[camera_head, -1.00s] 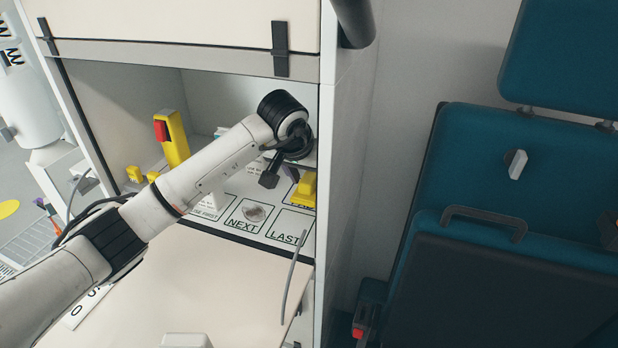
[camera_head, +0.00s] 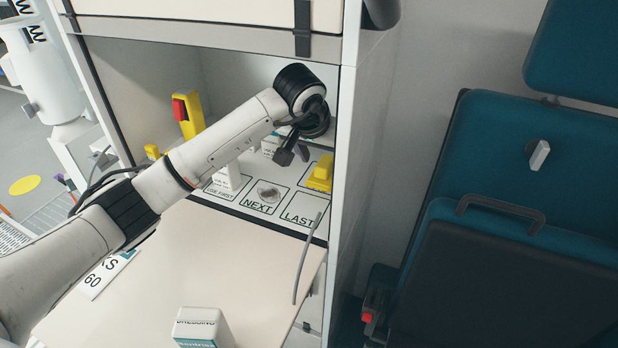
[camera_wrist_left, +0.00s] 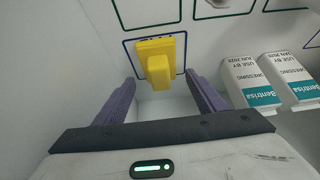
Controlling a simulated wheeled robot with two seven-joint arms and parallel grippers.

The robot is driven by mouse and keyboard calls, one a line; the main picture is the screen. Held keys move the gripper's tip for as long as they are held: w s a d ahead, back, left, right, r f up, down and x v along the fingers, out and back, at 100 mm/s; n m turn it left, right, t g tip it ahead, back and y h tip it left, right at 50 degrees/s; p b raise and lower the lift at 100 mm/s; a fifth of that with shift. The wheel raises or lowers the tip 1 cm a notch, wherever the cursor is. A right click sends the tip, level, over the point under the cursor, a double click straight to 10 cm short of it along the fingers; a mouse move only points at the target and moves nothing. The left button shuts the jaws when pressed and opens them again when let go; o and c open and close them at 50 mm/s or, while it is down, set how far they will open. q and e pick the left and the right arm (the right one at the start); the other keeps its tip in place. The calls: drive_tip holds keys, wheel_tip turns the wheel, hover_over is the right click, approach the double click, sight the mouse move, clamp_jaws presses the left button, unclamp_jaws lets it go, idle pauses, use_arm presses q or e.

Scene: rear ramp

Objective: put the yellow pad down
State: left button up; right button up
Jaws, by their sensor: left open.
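The yellow pad (camera_head: 320,175) is a small block with a raised grip. It rests on the white shelf floor behind the LAST square, at the right of the open compartment. In the left wrist view the yellow pad (camera_wrist_left: 158,68) lies within a dark outlined square, its base overlapping the top line. My left gripper (camera_wrist_left: 160,80) is open, its purple fingers apart on either side of the pad's near end with gaps between.
White and teal dressing boxes (camera_wrist_left: 249,82) stand at the right in the wrist view. A yellow device with a red part (camera_head: 187,115) stands at the compartment's left. The right side wall (camera_head: 352,150) is close. Another dressing box (camera_head: 203,328) sits on the cream worktop (camera_head: 230,262).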

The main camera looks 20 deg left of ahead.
use_arm(q)
drive_tip(key=s, duration=0.8)
drive_tip(key=s+r, duration=0.1)
drive_tip(key=s, duration=0.4)
drive_tip(key=shift+a+r, duration=0.1)
drive_tip(key=shift+a, duration=0.1)
drive_tip(key=shift+w, duration=0.1)
